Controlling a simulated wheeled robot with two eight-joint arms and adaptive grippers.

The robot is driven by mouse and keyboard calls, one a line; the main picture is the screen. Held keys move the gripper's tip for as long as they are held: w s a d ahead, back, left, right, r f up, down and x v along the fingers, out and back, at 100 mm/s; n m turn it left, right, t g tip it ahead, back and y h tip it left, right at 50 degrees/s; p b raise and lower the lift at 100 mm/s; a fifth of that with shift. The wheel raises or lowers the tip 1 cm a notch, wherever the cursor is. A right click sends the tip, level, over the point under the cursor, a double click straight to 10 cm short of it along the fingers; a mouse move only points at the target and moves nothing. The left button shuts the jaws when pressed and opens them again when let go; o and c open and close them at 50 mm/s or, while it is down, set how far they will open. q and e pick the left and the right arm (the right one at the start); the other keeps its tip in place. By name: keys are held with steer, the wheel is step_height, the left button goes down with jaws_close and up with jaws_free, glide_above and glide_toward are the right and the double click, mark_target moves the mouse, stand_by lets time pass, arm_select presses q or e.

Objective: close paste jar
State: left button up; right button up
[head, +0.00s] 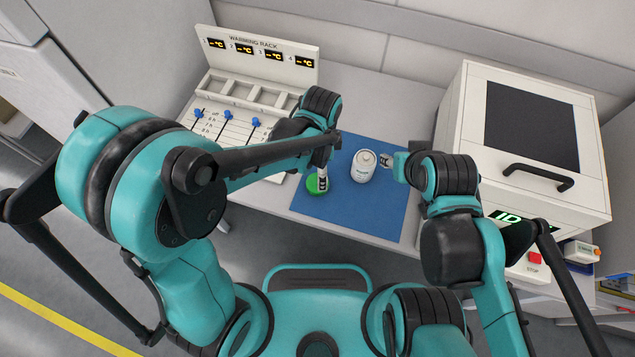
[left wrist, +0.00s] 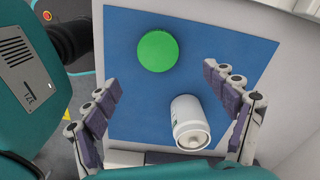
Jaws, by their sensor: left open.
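The white paste jar (head: 363,167) stands upright on the blue mat. It also shows in the left wrist view (left wrist: 190,122), where its top end faces the camera. The round green lid (head: 316,185) lies apart from the jar on the mat, to its left and nearer to me; it shows whole in the left wrist view (left wrist: 158,51). My left gripper (left wrist: 161,77) is open and empty above the mat, with its fingers spread wide. In the head view it hangs over the lid and partly hides it. My right gripper (head: 386,160) is close at the jar's right side; contact is unclear.
The blue mat (head: 378,205) lies on a grey table. A warming rack (head: 262,62) with blue sliders stands at the back left. A white box machine (head: 465,110) with a dark window and handle stands on the right. The mat's front part is clear.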

mark_target(312, 181)
arm_select(q)
steer(key=shift+f+b, duration=0.4)
steer(key=shift+f, duration=0.8)
steer(key=f+b, duration=0.1)
steer(key=f, duration=0.2)
steer(key=f+b, duration=0.1)
steer(key=shift+s+a+f+b, duration=0.1)
steer(key=shift+a+f+b, duration=0.05)
steer(key=shift+a+b, duration=0.25)
steer(key=shift+f, duration=0.5)
steer(key=shift+r, duration=0.1)
steer(key=c, duration=0.8)
